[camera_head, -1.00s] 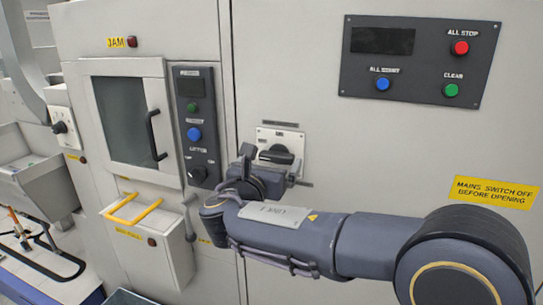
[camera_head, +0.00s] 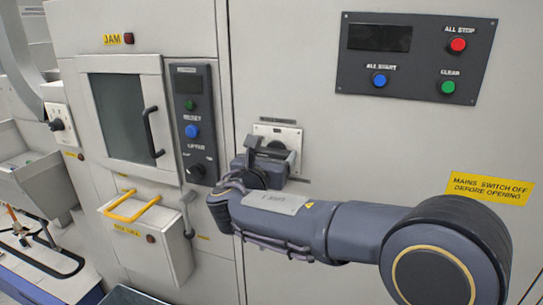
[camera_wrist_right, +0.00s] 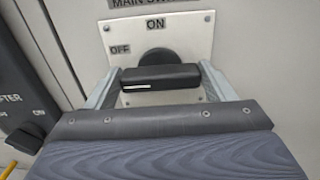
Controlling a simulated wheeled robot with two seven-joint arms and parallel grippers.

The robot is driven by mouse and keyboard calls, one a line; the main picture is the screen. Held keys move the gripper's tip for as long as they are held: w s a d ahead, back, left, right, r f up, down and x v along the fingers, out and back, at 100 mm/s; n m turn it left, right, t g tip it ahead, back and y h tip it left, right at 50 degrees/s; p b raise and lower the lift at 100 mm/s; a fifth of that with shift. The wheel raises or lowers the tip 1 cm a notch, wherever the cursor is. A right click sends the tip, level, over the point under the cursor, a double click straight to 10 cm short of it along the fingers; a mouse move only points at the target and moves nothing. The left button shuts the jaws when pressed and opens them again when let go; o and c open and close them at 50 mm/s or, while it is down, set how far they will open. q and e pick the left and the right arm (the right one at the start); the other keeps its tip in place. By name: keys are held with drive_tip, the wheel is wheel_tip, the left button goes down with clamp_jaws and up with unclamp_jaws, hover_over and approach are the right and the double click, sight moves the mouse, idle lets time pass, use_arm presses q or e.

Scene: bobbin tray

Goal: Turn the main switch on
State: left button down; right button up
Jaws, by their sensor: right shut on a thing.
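The main switch is a black rotary handle on a white plate (camera_head: 292,133) on the cabinet front. In the right wrist view the handle (camera_wrist_right: 152,78) lies crosswise, with a white line towards its left end. ON is printed above it and OFF at its upper left. My right gripper (camera_head: 269,154) is at the plate and hides much of the handle in the head view. In the wrist view its fingers (camera_wrist_right: 160,84) stand on either side of the handle, shut on its ends. My left gripper is out of view.
A dark button panel (camera_head: 413,58) is at the upper right. A narrow control panel (camera_head: 194,122) and a windowed door with a black handle (camera_head: 152,131) are to the left. A box with a yellow handle (camera_head: 133,207) juts out below the door.

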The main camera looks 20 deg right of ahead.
drive_tip(key=shift+f+m+b, duration=0.2)
drive_tip(key=shift+m+b, duration=0.5)
drive_tip(key=shift+b, duration=0.25)
drive_tip(key=shift+s+d+f+m+b, duration=0.1)
drive_tip(key=shift+m+b, duration=3.85)
drive_tip(key=shift+m, duration=0.2)
drive_tip(key=shift+s+d+m+b, duration=0.1)
drive_tip(key=shift+m+b, duration=3.85)
drive_tip(key=shift+m, duration=0.2)
drive_tip(key=o, duration=1)
